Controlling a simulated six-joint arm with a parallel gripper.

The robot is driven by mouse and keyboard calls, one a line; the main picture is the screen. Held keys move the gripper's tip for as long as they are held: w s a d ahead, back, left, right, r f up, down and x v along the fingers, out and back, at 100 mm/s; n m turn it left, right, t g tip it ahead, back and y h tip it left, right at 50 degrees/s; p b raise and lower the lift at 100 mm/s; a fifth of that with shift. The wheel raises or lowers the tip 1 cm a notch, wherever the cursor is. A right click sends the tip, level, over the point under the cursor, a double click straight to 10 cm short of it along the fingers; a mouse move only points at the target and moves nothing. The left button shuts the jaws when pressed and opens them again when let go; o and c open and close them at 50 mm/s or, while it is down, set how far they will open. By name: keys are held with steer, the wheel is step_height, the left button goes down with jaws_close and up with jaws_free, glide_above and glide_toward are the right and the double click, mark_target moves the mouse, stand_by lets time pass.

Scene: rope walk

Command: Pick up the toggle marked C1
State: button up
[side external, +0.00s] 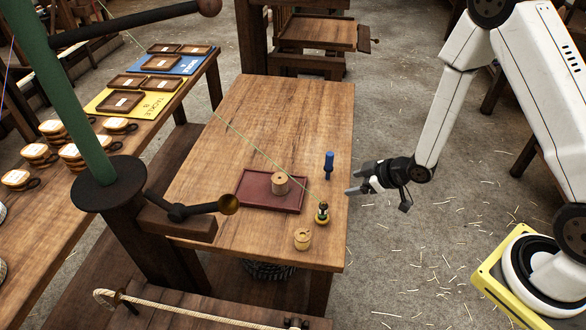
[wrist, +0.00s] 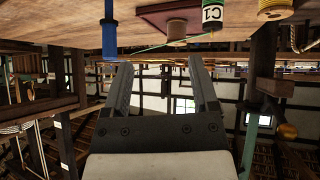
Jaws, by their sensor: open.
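The toggle marked C1 (wrist: 214,15) shows in the wrist view, which is upside down, with a white label and a green-black end. In the side view it appears to be the small dark upright piece with a yellow-green base (side external: 322,213) near the table's right edge. A thin green line runs to it. My gripper (side external: 356,182) is open and empty, off the table's right edge, apart from the toggle and level with the gap between it and the blue piece. In the wrist view the fingers (wrist: 158,70) stand apart with nothing between them.
A blue upright piece (side external: 329,164) stands behind the toggle. A dark red tray (side external: 256,190) bears a wooden spool (side external: 281,184). A tan round piece (side external: 302,239) stands in front. The table's far half (side external: 290,115) is mostly clear.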

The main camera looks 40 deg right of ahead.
mark_target(322, 210)
steer(key=f+y, duration=0.1)
steer(key=s+a+f+t+y, duration=0.1)
steer(key=a+f+n+y, duration=0.1)
steer(key=f, duration=0.1)
steer(key=shift+s+a+f, duration=0.1)
steer(key=shift+s+a, duration=0.15)
steer(key=shift+s+a+f+t+y, duration=0.55)
steer(key=shift+s+t+y, duration=0.1)
steer(key=shift+y, duration=0.15)
steer(key=shift+x, duration=3.9)
steer(key=shift+s, duration=0.1)
jaws_close()
